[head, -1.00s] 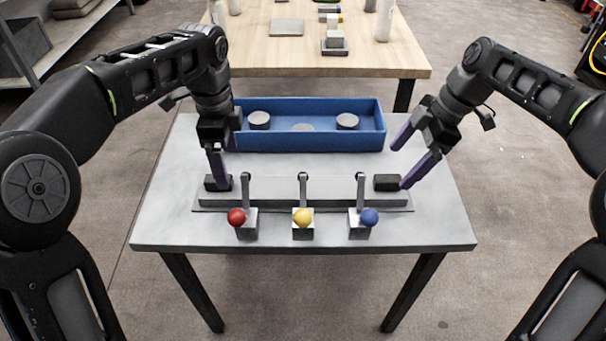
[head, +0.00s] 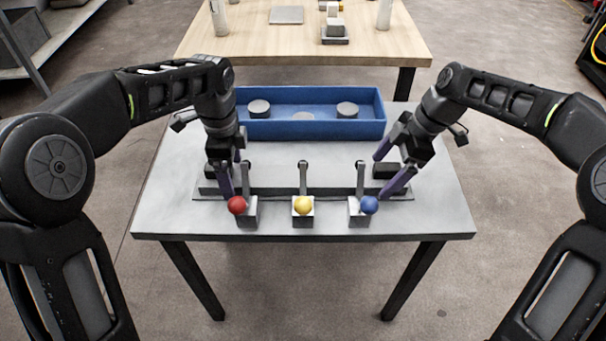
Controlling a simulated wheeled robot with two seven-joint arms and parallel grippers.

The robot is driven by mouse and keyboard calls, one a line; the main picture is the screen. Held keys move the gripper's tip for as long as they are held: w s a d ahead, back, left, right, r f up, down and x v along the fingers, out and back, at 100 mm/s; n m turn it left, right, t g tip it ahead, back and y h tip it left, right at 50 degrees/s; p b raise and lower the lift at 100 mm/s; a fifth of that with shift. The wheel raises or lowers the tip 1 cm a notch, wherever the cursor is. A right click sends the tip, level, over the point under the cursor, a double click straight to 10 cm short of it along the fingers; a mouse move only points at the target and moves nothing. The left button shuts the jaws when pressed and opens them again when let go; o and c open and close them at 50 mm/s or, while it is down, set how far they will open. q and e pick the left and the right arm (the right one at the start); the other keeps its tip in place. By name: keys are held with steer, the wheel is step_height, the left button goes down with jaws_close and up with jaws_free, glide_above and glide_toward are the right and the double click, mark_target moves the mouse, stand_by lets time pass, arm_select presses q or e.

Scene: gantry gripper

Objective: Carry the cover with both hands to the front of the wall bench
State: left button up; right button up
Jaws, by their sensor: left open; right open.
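A long low grey cover (head: 270,188) lies on the grey table, with a black block-like handle at each end. The left handle (head: 211,171) is partly hidden by my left gripper, and the right handle (head: 383,171) is in plain view. My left gripper (head: 232,176) is open, its purple fingers pointing down beside the left handle. My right gripper (head: 382,174) is open, one finger behind and one in front of the right handle. I cannot tell whether either gripper touches its handle. I cannot tell which surface is the wall bench.
Three levers with red (head: 236,205), yellow (head: 303,204) and blue (head: 369,204) balls stand along the front of the grey table (head: 160,205). A blue tray (head: 315,129) holding several grey discs lies behind the cover. A wooden table (head: 300,45) stands beyond, with a shelf (head: 75,25) far left.

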arm_select(q)
steer(key=shift+f, duration=0.15)
arm_select(e)
steer(key=shift+f, duration=0.15)
arm_select(q)
steer(key=shift+c, duration=0.2)
arm_select(e)
steer(key=shift+c, duration=0.2)
arm_select(q)
jaws_close()
arm_select(e)
jaws_close()
